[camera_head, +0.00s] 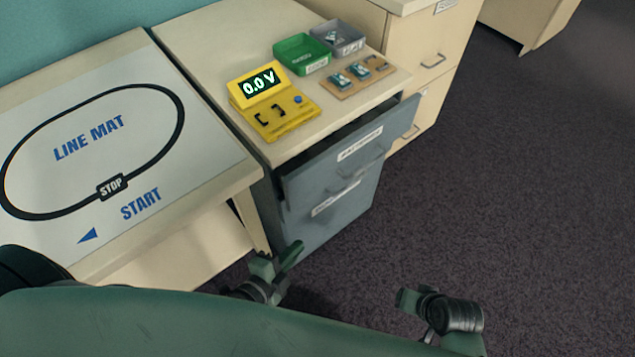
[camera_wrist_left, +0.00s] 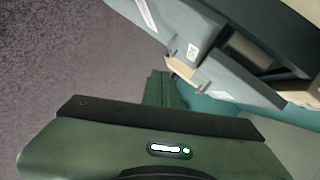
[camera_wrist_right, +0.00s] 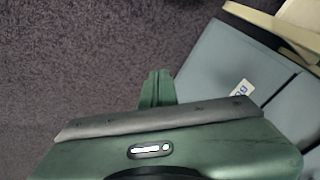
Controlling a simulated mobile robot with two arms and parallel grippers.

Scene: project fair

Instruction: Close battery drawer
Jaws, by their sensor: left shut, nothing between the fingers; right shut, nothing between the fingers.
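The battery drawer (camera_head: 345,163) is the top grey-blue drawer of the cabinet below the table with the yellow meter. It stands pulled out, with a dark gap behind its labelled front. In the left wrist view its open inside shows at upper right, beside a grey drawer panel (camera_wrist_left: 215,80). My left gripper (camera_head: 275,266) is shut and empty, low in front of the cabinet's left corner and apart from the drawer front. My right gripper (camera_head: 408,300) is shut and empty, out over the floor to the right of the cabinet; its closed fingers show in the right wrist view (camera_wrist_right: 157,88).
A lower grey-blue drawer (camera_head: 330,210) is below. On the tabletop are a yellow meter (camera_head: 275,105), a green tray (camera_head: 302,55), a grey tray (camera_head: 338,40) and a wooden board (camera_head: 352,82). A line mat table (camera_head: 185,195) stands left. Dark carpet (camera_head: 520,180) is clear at right.

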